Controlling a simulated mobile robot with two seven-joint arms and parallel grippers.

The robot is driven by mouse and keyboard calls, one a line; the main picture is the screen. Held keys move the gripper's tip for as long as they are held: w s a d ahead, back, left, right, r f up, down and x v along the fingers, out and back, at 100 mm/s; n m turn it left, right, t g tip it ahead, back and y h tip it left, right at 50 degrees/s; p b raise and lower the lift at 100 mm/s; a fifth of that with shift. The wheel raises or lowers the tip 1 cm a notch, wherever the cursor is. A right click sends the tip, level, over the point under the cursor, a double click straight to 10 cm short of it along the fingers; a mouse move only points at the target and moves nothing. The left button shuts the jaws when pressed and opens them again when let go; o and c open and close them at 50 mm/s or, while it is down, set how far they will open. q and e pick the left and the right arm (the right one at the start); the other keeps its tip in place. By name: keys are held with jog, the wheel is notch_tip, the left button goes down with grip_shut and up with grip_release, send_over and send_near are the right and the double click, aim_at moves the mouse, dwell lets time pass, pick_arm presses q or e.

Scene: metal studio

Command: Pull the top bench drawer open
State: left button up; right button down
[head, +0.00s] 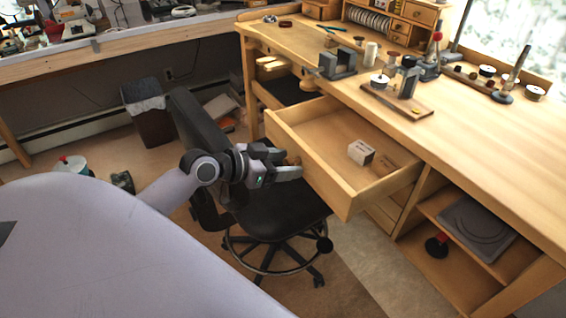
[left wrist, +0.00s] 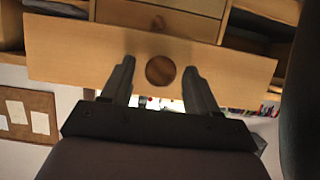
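The top bench drawer (head: 325,188) is pulled well out from the wooden bench (head: 480,130), so its inside shows. A small white box (head: 361,152) and a brown block (head: 385,165) lie in it. My left gripper (head: 295,165) is at the drawer's front panel. In the left wrist view, the drawer front (left wrist: 75,62) carries a round dark wood knob (left wrist: 160,70). The fingers of my left gripper (left wrist: 158,75) stand apart on either side of the knob, with a gap on both sides. My right gripper is out of view.
A black swivel chair (head: 270,215) stands under my left arm, close to the drawer. A vise (head: 337,65) and several tools are on the bench top. A dark bin (head: 155,125) stands behind the chair. Open shelves (head: 460,265) are right of the drawer.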

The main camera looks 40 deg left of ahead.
pick_arm(q)
jog(key=v, duration=0.7)
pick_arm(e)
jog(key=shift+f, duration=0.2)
pick_arm(q)
jog(key=shift+b, duration=0.35)
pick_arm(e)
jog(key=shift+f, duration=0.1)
